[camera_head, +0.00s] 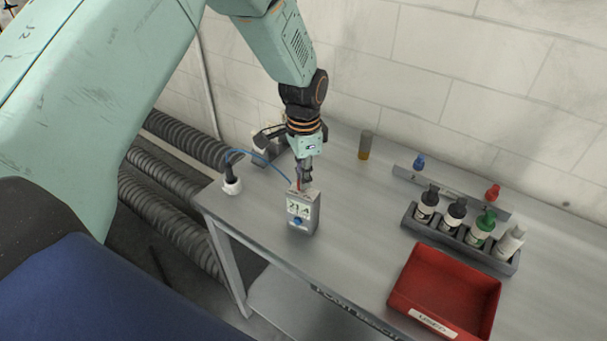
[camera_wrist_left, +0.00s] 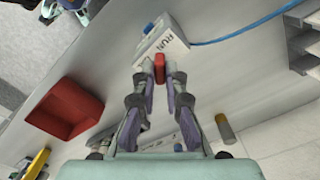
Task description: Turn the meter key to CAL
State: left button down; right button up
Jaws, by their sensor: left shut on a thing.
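The meter (camera_head: 302,216) is a small grey box standing upright near the table's front left edge, with a lit number display and a blue button on its front. In the left wrist view the meter (camera_wrist_left: 162,42) shows its top face with the word RUN. The red key (camera_wrist_left: 160,68) sits at that face, between my left fingertips. My left gripper (camera_head: 304,184) comes down from above onto the meter's top, and in the wrist view the gripper (camera_wrist_left: 160,76) is shut on the red key. The CAL mark cannot be made out. My right gripper is in neither view.
A blue cable runs from the meter to a probe in a white holder (camera_head: 231,184) on the left. A vial of amber liquid (camera_head: 365,146) stands behind. A bottle rack (camera_head: 412,222) and a red tray (camera_head: 407,289) are on the right. The table between is clear.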

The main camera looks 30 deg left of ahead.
pick_arm(q)
jog(key=shift+w, duration=0.15)
dwell(0.5)
jog(key=c, duration=1.7)
grip_release()
jog(key=o, duration=0.3)
jog(key=shift+r, duration=0.1)
notch_tip(320, 180, up, 12)
jog(key=shift+s, duration=0.2)
